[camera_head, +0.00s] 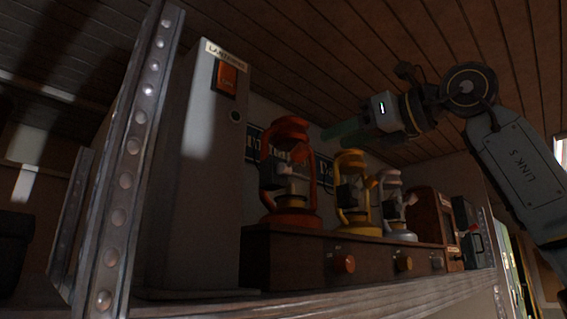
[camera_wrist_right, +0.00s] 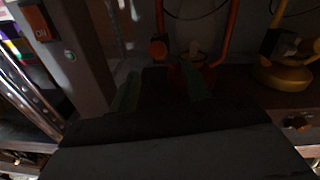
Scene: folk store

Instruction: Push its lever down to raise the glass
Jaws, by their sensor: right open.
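Three lanterns stand in a row on a dark wooden base: a red-orange one (camera_head: 289,210), a yellow one (camera_head: 355,217) and a pale grey one (camera_head: 399,233). Each has a frame around a glass part; dark blocks sit at their sides, and I cannot tell which piece is the lever. My right gripper (camera_head: 338,130) has green fingers and is raised near the tops of the lanterns. In the right wrist view its open, empty fingers (camera_wrist_right: 162,88) point toward the red-orange lantern (camera_wrist_right: 229,38), which is partly hidden by them. My left gripper is out of view.
A tall grey cabinet (camera_head: 205,170) with an orange switch (camera_head: 226,79) stands left of the lanterns. Riveted metal posts (camera_head: 125,180) frame the shelf. Knobs (camera_head: 344,264) line the base front. A brown box (camera_head: 428,213) stands at right.

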